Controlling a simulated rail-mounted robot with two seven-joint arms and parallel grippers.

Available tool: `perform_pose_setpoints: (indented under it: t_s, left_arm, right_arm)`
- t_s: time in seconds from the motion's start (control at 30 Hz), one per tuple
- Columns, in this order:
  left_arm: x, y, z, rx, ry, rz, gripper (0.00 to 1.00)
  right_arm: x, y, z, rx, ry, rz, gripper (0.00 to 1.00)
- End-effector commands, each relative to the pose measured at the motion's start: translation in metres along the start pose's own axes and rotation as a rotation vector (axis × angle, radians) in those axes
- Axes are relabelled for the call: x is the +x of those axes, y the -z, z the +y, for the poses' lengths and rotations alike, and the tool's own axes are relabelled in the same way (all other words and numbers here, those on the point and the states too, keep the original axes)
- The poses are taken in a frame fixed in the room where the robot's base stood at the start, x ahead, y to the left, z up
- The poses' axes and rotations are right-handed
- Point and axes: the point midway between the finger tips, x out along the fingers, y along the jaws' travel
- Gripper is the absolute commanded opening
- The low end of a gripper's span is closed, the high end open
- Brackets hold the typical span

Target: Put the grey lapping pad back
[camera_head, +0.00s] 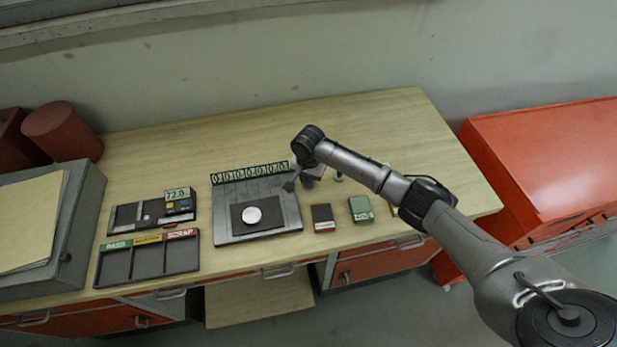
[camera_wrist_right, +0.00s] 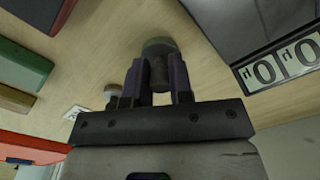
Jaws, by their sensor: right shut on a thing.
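My right gripper (camera_head: 299,181) is over the bench, just right of the dark plate with the row of number tiles. In the right wrist view its two fingers (camera_wrist_right: 158,80) are closed on a dark grey stem with a wider grey-green round end, which looks like the grey lapping pad (camera_wrist_right: 158,46). I cannot tell whether the pad touches the bench top. In the head view the gripper mostly hides it. My left gripper is not in view.
A small knob-like piece (camera_head: 338,177) stands right of the gripper. A dark red block (camera_head: 322,217) and a green block (camera_head: 360,208) lie nearer the front edge. The dark plate (camera_head: 226,226) carries a black pad with a silver disc (camera_head: 252,215). The bench's back is clear.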

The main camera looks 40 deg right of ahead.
Motion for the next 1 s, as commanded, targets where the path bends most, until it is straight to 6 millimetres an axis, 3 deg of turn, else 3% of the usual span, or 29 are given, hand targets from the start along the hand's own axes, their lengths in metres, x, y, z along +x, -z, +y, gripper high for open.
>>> perform_pose_setpoints:
  t_s: [0.1, 0.13, 0.4, 0.7, 1.0]
  left_arm:
    - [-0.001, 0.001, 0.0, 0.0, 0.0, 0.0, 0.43]
    - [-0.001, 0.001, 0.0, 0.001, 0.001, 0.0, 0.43]
    - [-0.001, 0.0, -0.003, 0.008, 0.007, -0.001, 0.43]
    - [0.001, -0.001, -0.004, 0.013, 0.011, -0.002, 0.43]
    - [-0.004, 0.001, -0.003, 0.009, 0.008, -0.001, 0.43]
  right_arm:
    - [0.002, 0.0, 0.0, 0.0, 0.0, -0.001, 0.02]
    - [0.003, 0.0, 0.0, 0.0, -0.001, -0.001, 0.22]
    - [0.003, 0.0, 0.0, 0.0, 0.0, 0.0, 0.46]
    - [-0.001, 0.001, 0.0, 0.0, 0.001, 0.001, 0.46]
    - [-0.049, 0.001, -0.001, 0.0, 0.004, 0.001, 0.46]
